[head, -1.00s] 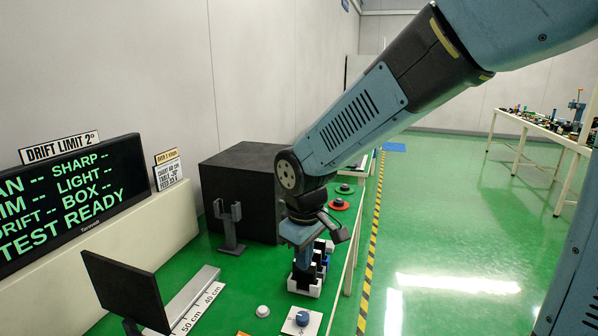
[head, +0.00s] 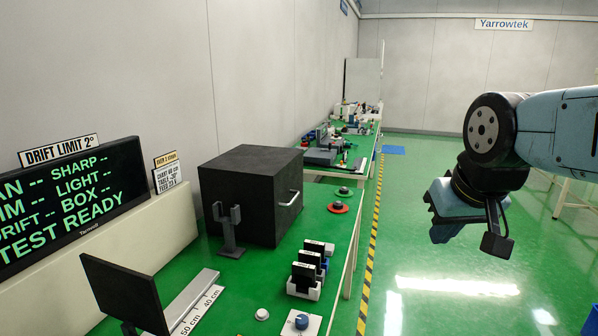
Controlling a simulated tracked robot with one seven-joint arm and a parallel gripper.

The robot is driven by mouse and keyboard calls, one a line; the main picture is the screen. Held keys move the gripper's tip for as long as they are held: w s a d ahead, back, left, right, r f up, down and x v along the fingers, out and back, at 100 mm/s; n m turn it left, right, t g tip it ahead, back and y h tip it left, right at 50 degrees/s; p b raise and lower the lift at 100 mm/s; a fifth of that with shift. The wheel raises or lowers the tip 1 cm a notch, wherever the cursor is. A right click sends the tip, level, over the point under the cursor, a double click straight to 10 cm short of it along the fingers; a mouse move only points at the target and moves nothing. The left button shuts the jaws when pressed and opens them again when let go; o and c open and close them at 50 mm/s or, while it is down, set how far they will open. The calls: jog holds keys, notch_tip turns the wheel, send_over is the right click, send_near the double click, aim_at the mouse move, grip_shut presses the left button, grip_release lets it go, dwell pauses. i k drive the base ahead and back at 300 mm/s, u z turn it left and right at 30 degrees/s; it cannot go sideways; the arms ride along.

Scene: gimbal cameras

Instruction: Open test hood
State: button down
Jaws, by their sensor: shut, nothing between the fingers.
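The test hood, a black box (head: 245,192), stands on the green bench at the left centre in the head view. It has a silvery bar handle (head: 291,198) on its right-hand face, which looks shut. My gripper (head: 441,238) hangs at the right, over the floor beyond the bench's edge, pointing down. It is shut and empty, well to the right of the handle and apart from it. What is inside the hood is hidden.
A black forked stand (head: 231,230) stands in front of the hood. A rack of black modules (head: 306,270), a white button (head: 262,314), a blue knob (head: 302,320) and a red-ringed button (head: 338,207) sit on the bench. The floor aisle is clear.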

aim_at(267, 182)
jog(key=z, duration=0.4)
jog(key=i, duration=1.2)
jog(key=u, duration=0.45)
